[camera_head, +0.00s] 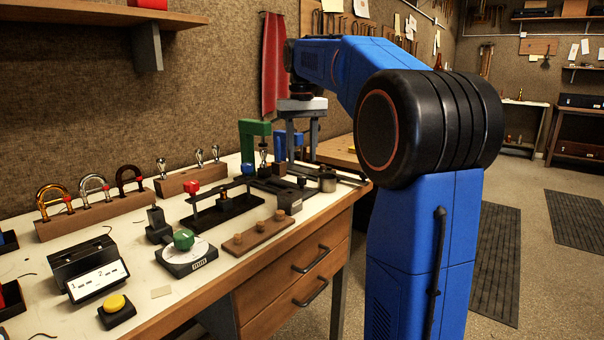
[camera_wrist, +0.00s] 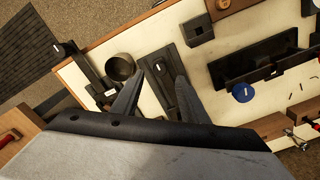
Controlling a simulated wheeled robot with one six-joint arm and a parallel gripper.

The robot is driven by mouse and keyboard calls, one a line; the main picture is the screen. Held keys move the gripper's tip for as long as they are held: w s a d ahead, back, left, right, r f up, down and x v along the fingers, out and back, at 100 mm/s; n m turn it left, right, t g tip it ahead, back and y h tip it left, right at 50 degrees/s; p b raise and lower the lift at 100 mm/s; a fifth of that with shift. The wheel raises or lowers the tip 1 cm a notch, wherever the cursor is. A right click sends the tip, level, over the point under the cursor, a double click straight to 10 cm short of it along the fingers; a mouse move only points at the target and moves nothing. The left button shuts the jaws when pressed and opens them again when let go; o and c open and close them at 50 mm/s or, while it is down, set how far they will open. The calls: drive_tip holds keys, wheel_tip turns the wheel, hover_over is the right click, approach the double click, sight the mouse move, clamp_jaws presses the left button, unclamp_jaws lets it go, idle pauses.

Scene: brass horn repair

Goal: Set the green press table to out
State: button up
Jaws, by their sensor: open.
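The green press (camera_head: 252,138) stands upright near the wall in the head view. A low dark slide (camera_wrist: 168,88), apparently its table, runs out from it toward the bench front, with a small white-marked piece (camera_wrist: 158,68) near its front end. My gripper (camera_wrist: 160,78) is open and empty, with its fingers on either side of this slide in the wrist view. I cannot tell whether they touch it. In the head view my gripper (camera_head: 301,135) points down near the presses. The green press frame does not show in the wrist view.
A grey metal cup (camera_wrist: 120,67) stands close beside the slide, and a black block (camera_wrist: 197,28) lies on its other side. The blue press (camera_head: 280,142) and its dark slide (camera_wrist: 80,64) lie beyond the cup. A blue knob (camera_wrist: 242,92) sits on a neighbouring black fixture.

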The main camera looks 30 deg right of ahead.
sight(303, 177)
drive_tip(key=shift+f, duration=3.15)
drive_tip(key=shift+c, duration=0.6)
drive_tip(key=shift+s, duration=0.1)
clamp_jaws()
